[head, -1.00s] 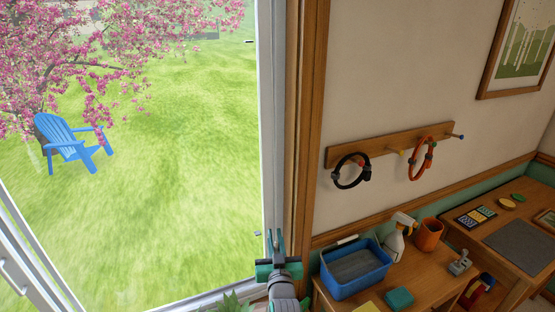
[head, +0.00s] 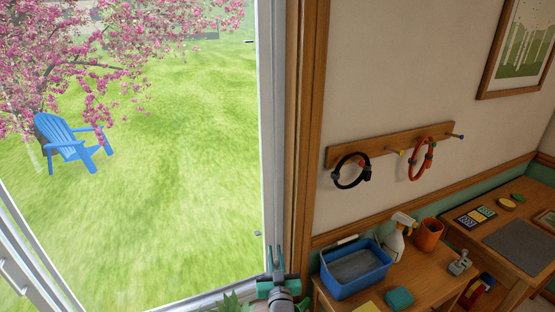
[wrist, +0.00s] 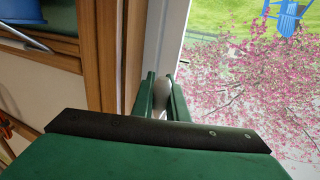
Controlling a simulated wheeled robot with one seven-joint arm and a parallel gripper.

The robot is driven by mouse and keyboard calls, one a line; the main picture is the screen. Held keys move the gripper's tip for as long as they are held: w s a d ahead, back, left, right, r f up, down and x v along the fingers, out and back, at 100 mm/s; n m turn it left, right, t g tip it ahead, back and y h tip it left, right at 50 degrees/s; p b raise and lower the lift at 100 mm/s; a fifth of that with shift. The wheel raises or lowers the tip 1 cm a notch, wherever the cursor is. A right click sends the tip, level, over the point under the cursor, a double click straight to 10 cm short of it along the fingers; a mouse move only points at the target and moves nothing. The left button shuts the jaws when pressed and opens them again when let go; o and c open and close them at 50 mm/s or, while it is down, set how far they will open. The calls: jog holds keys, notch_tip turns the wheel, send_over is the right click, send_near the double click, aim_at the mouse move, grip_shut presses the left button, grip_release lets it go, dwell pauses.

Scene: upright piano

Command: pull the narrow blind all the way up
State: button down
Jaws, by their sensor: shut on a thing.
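My gripper (head: 275,259) is low at the right side of the window frame, in front of the white upright. In the wrist view my gripper (wrist: 161,92) has its two green fingers shut on a small pale rounded knob (wrist: 161,97). Whether a cord runs from the knob cannot be made out. The narrow blind itself does not show in either view; the glass seen in the head view is uncovered. In the head view the knob is too small to tell.
The white window frame (head: 271,120) and wooden trim (head: 303,140) stand beside my gripper. To the right is a wooden desk (head: 433,285) with a blue tub (head: 356,283), spray bottle (head: 395,243) and orange cup (head: 429,235). A plant (head: 232,303) is just left of my gripper.

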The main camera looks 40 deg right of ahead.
jog(key=shift+f, duration=2.95)
jog(key=shift+f, duration=1)
jog(key=c, duration=1.6)
grip_release()
jog(key=shift+a, duration=0.1)
jog(key=shift+v, duration=2.5)
